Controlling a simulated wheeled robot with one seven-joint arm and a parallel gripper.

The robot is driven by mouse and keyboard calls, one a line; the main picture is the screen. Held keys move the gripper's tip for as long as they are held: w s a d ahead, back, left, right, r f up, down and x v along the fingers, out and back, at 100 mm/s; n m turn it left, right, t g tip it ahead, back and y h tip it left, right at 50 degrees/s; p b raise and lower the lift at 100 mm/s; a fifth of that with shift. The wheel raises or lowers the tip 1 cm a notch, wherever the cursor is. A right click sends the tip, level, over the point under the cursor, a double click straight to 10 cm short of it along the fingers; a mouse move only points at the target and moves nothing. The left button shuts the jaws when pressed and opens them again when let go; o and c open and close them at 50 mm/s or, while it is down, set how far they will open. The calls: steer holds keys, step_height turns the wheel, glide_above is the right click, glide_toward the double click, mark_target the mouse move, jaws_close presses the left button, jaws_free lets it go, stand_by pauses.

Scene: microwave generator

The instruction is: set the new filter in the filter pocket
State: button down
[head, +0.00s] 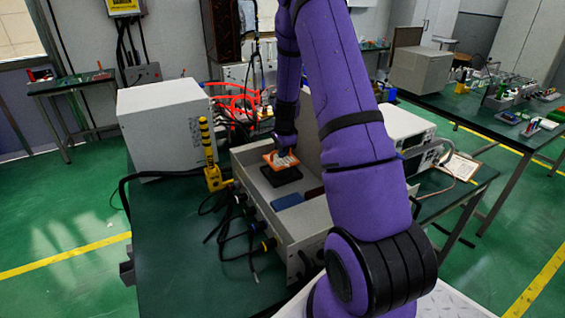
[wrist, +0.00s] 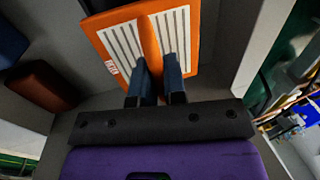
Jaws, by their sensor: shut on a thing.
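The new filter is an orange frame with white slatted panels (wrist: 118,45); it also shows in the head view (head: 274,157). My gripper (wrist: 158,64) is shut on its raised middle rib, with one dark finger on each side. In the head view my gripper (head: 286,150) points down into the open grey metal case. A black square piece (head: 281,178), perhaps the filter pocket, lies on the case floor just below the filter. The filter looks slightly tilted over it. I cannot tell whether the two touch, and the filter hides part of the black piece.
A blue block (head: 287,201) and a dark red block (wrist: 45,84) lie on the case floor beside the black piece. The case walls (head: 262,208) stand close around. A yellow pendant (head: 213,177) and cables are at the left, and a white box (head: 165,125) stands behind.

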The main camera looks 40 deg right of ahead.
mark_target(282, 161)
steer(key=shift+d+f, duration=0.15)
steer(key=shift+f, duration=2.3)
steer(key=c, duration=1.2)
jaws_free()
steer(key=shift+f, duration=0.1)
step_height(282, 161, up, 12)
steer(key=s, duration=0.2)
steer(key=s+a+r+n+t+y, duration=0.1)
steer(key=s+a+r+n, duration=0.35)
steer(key=a+r, duration=0.5)
steer(key=s+a+r+n+t, duration=0.1)
steer(key=s+a+r+n, duration=0.3)
steer(key=a+r, duration=0.5)
steer(key=s+a+r+n, duration=0.2)
steer(key=s+a+n, duration=0.1)
steer(key=s, duration=0.3)
steer(key=s+a+r+n, duration=0.3)
steer(key=s+a+n, duration=0.1)
steer(key=s, duration=0.3)
steer(key=s+a+r+n+t, duration=0.1)
steer(key=s+a+r+n, duration=0.1)
steer(key=s+n, duration=0.3)
steer(key=shift+s+a+r+n, duration=0.3)
steer(key=shift+s+a, duration=0.35)
steer(key=shift+s, duration=0.3)
